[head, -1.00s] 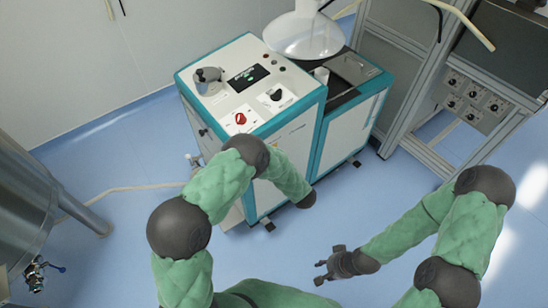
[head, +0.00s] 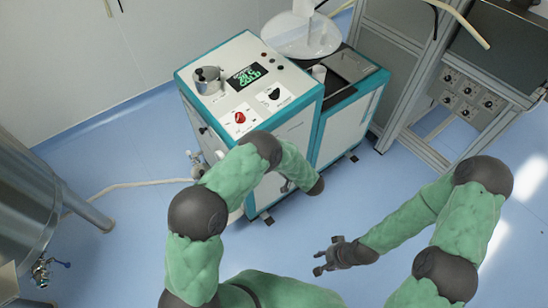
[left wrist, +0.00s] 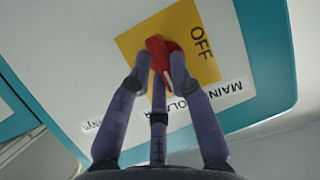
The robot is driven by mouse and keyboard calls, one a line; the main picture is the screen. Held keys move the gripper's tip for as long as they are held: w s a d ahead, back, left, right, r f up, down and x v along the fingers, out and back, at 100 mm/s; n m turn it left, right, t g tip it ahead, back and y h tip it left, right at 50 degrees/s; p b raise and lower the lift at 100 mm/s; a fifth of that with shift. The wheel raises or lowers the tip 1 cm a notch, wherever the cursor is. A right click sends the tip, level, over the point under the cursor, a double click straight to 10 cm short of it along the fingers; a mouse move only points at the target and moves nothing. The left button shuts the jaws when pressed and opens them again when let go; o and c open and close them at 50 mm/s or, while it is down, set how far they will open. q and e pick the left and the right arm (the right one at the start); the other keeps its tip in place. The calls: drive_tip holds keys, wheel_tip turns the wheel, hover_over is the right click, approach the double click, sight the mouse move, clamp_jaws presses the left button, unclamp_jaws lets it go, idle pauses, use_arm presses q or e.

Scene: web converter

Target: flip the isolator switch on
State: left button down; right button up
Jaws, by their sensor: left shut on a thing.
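In the left wrist view, the isolator switch (left wrist: 176,52) is a red handle on a yellow plate (left wrist: 136,42) marked OFF, with a label beginning MAIN below it. My left gripper (left wrist: 160,72) has its fingers closed around the red handle, covering part of it. In the head view the left arm reaches toward the side of the white and teal machine (head: 290,130); the isolator is hidden there. My right gripper (head: 320,262) is empty above the floor, its fingers spread.
A metal frame (head: 410,90) stands to the right, a steel tank (head: 28,210) to the left. Blue floor is clear around the right gripper.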

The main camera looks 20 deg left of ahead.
use_arm(q)
drive_tip(key=c, duration=1.1)
unclamp_jaws()
drive_tip(key=v, duration=1.2)
drive_tip(key=shift+w, duration=0.1)
